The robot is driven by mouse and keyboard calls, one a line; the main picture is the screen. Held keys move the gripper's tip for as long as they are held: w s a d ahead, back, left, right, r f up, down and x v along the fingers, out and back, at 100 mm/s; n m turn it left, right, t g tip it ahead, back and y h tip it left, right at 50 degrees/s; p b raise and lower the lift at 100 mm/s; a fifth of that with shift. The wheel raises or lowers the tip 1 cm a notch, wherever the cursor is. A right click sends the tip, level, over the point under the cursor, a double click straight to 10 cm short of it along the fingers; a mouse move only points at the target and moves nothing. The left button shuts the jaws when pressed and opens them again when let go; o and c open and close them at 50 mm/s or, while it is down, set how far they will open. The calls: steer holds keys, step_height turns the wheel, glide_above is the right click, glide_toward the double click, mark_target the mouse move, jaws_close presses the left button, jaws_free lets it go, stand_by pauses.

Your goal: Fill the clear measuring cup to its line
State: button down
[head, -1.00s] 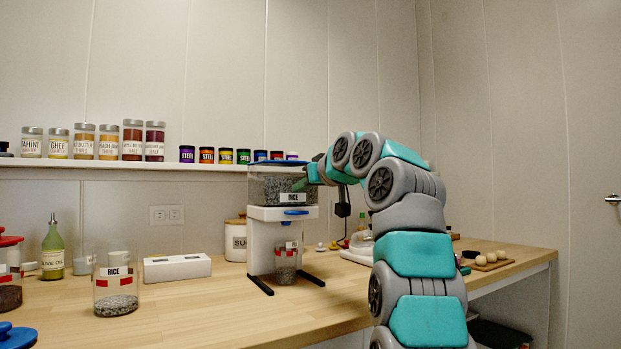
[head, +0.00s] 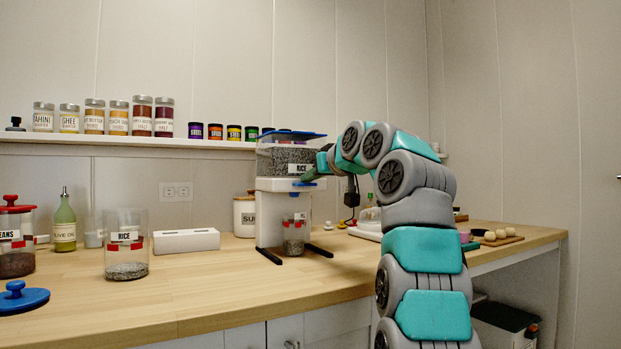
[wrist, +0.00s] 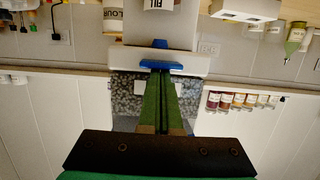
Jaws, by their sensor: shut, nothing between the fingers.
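The clear measuring cup (head: 293,238) stands upright under the spout of the white rice dispenser (head: 268,218). It has a white label with red marks, and dark speckled grain in its lower part. I cannot tell exactly how the grain level compares with the line. The dispenser's clear hopper (head: 283,158) holds grain and a RICE label. My gripper (wrist: 161,72) is shut and empty, with its green fingertips at the blue lever (wrist: 160,65) on the dispenser's front. They seem to touch it. In the head view, my arm partly hides the dispenser's right side.
A clear RICE jar (head: 126,250) with some grain stands left on the counter, near a white block (head: 181,240). A BEANS jar (head: 16,245), oil bottle (head: 64,222) and blue lid (head: 20,297) are further left. The counter in front of the dispenser is clear.

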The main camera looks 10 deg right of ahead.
steer(key=shift+f+b, duration=0.45)
steer(key=shift+f, duration=0.7)
steer(key=shift+r, duration=0.1)
steer(key=r+p, duration=0.2)
steer(key=r, duration=0.2)
steer(key=shift+s+d+r+p, duration=0.1)
steer(key=shift+s+r+p, duration=0.2)
steer(key=shift+r+p, duration=0.1)
steer(key=b+v, duration=0.2)
steer(key=v, duration=0.7)
steer(key=shift+s, duration=0.35)
steer(key=shift+r, duration=0.1)
